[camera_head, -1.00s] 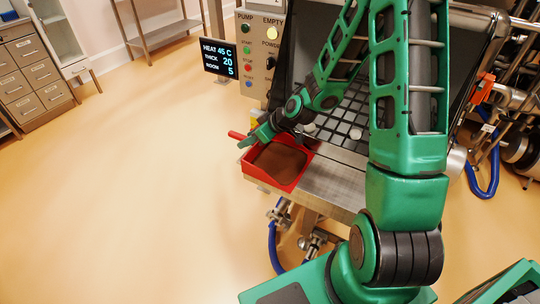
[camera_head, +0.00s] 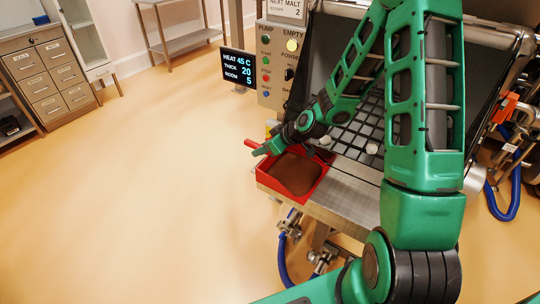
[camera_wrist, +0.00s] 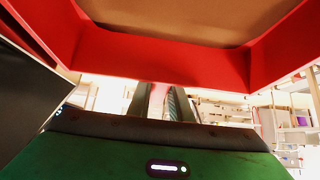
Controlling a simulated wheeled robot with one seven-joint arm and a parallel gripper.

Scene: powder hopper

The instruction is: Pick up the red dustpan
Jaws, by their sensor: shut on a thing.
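The red dustpan (camera_head: 322,185) is a square pan with brown powder (camera_head: 295,174) in it. It is at the left end of the metal bench ledge, in front of the dark grid; I cannot tell whether it touches the ledge. Its red handle (camera_head: 251,144) points up and left. My gripper (camera_head: 262,150) is shut on the handle. In the wrist view, the red pan wall (camera_wrist: 165,62) and powder (camera_wrist: 170,14) fill the top, and my gripper's fingers (camera_wrist: 160,103) close around the handle, partly hidden by the gripper body.
The metal ledge (camera_head: 345,205) continues to the right under my arm. The hopper's grid (camera_head: 362,125) is behind the pan, with pale lumps on it. A control panel (camera_head: 277,65) and display (camera_head: 238,70) stand behind left. Blue hoses hang below. The floor at left is clear.

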